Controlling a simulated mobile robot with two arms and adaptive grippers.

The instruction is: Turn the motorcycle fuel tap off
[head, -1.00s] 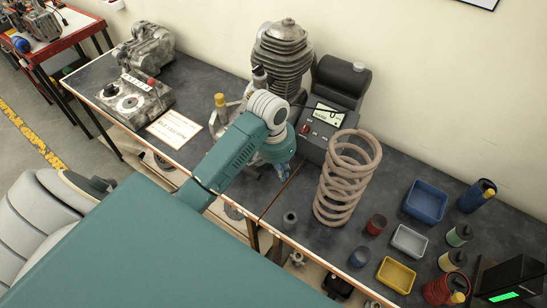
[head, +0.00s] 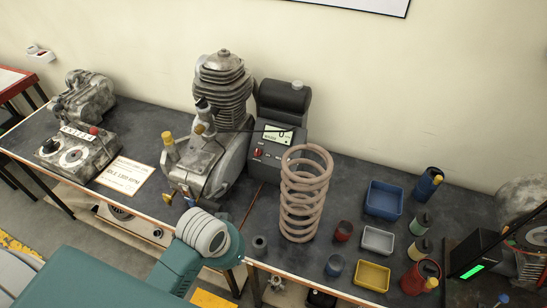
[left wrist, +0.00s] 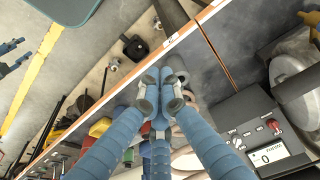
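I cannot make out the fuel tap for certain. The grey finned engine (head: 222,90) stands at the bench's middle. In front of it are metal fittings, one with an upright yellow cap (head: 168,138) and one with a brass-yellow knob (head: 200,129). In the left wrist view my left gripper (left wrist: 161,92) has blue fingers with tips close together, holding nothing visible. Blue prongs (left wrist: 13,53) at the left edge look like my right gripper, cut off.
A coil spring (head: 305,195), small bins such as the blue tray (head: 383,199), and bottles stand to the right. A grey meter box (head: 277,145) is beside the engine. A switch box (head: 78,155) and paper card (head: 124,175) are left. The bench front edge is near my wrist.

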